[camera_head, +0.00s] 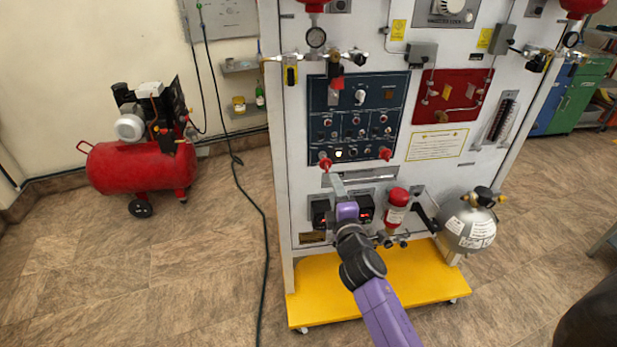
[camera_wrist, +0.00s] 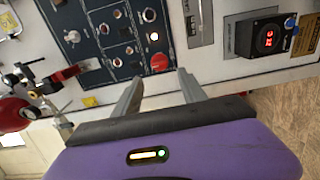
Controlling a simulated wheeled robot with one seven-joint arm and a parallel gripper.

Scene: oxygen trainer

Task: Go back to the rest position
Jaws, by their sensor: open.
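My gripper (camera_wrist: 157,88) is open in the wrist view, with two grey fingers apart and nothing between them. The fingers point at the lower part of the dark blue control panel, near a red knob (camera_wrist: 160,62). In the head view my purple arm reaches up from the bottom to the oxygen trainer (camera_head: 440,185), a white upright panel. My gripper (camera_head: 337,185) is in front of its lower left part, below the blue control panel (camera_head: 317,95). Whether the fingers touch the panel cannot be told.
The trainer stands on a yellow wheeled base (camera_head: 420,278). A grey tank (camera_head: 468,228) and a red-capped cylinder (camera_head: 397,205) sit at its lower right. A red compressor (camera_head: 140,165) stands at the left wall. A black cable (camera_head: 250,195) crosses the floor. The left floor is otherwise clear.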

